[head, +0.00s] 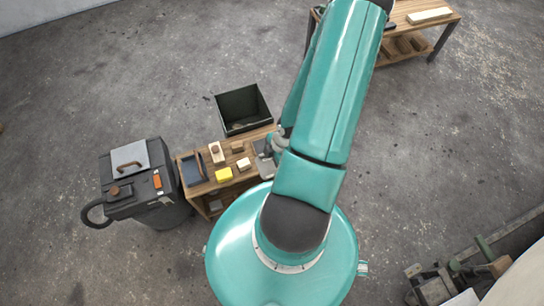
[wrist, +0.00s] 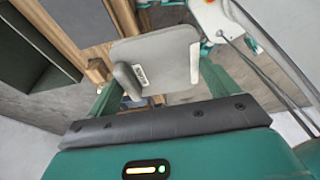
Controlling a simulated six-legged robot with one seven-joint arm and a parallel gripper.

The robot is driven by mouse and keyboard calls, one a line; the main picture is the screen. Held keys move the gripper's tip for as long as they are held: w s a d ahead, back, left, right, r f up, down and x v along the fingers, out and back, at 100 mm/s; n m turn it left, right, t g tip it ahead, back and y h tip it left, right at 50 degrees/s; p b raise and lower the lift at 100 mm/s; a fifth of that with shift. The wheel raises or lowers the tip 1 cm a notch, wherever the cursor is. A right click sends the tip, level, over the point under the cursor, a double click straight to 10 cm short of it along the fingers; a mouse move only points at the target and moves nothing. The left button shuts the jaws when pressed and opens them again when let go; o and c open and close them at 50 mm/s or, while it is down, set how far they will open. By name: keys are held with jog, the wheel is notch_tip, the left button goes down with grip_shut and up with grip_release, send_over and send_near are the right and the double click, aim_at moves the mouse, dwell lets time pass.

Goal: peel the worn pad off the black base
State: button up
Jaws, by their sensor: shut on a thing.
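In the wrist view my gripper (wrist: 158,88) has a green finger on each side of a light grey, rounded flat piece (wrist: 170,50), which looks like the pad. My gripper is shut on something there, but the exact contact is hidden. A darker grey rounded part (wrist: 127,80) with a small white label lies against the flat piece's left side. I cannot tell which part is the black base, or whether pad and base are apart. In the head view my arm covers most of the gripper, beside the right end of the small wooden table (head: 209,208).
A dark wheeled machine (head: 145,185) with a hose stands at left. A workbench (head: 443,14) is at far upper right. Grey floor lies clear between.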

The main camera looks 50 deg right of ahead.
aim_at(272, 164)
jog(key=shift+o, duration=0.6)
jog(key=shift+c, duration=0.8)
jog(key=shift+r, duration=1.5)
notch_tip(272, 164, up, 7)
